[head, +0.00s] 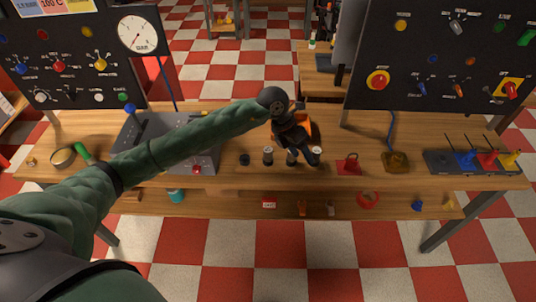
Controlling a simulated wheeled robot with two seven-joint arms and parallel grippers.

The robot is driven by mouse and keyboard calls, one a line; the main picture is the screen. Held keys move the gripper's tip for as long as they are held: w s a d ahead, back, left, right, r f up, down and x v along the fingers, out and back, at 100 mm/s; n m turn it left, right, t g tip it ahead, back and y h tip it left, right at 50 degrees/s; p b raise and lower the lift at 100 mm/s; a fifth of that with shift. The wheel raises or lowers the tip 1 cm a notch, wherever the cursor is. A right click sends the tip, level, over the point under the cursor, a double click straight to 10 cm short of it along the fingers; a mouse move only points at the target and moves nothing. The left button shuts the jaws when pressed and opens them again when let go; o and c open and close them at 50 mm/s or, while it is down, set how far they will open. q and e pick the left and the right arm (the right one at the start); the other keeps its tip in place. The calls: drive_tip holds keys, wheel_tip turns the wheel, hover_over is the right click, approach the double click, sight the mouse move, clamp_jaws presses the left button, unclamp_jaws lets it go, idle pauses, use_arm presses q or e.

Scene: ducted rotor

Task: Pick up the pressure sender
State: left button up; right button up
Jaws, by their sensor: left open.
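A row of small dark cylinders with pale tops stands on the wooden workbench: a left one (268,155), a middle one (292,158) and a right one (317,151). The pressure sender seems to be one of these, but I cannot tell which. My left gripper (303,155) is open and points down over the middle and right cylinders, partly covering them. I cannot tell whether it touches either one. My right gripper is not in view.
A black puck (245,159) lies left of the row. A grey box (205,150) stands further left, partly behind my arm. An orange object (305,128) is behind the gripper. A red padlock-like item (348,164) and a brown plate (396,162) lie to the right.

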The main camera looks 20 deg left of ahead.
sight(268, 149)
use_arm(q)
drive_tip(key=w+a+y, duration=0.1)
drive_tip(key=a+y, duration=0.1)
drive_tip(key=a, duration=0.1)
drive_tip(key=w+a+y, duration=0.1)
drive_tip(key=a, duration=0.3)
drive_tip(key=w+a+y, duration=0.2)
drive_tip(key=a, duration=0.2)
drive_tip(key=shift+w+r+n+y, duration=0.1)
drive_tip(key=shift+r+n+y, duration=0.05)
drive_tip(key=shift+n+y, duration=0.2)
drive_tip(key=shift+a, duration=0.25)
drive_tip(key=shift+f+p, duration=0.4)
drive_tip(key=shift+f, duration=0.8)
drive_tip(key=shift+f+p, duration=0.25)
drive_tip(key=shift+p, duration=0.35)
wheel_tip(268, 149, down, 4)
drive_tip(key=p, duration=0.2)
drive_tip(key=shift+r+p, duration=0.2)
drive_tip(key=shift+p, duration=0.2)
drive_tip(key=shift+f, duration=0.6)
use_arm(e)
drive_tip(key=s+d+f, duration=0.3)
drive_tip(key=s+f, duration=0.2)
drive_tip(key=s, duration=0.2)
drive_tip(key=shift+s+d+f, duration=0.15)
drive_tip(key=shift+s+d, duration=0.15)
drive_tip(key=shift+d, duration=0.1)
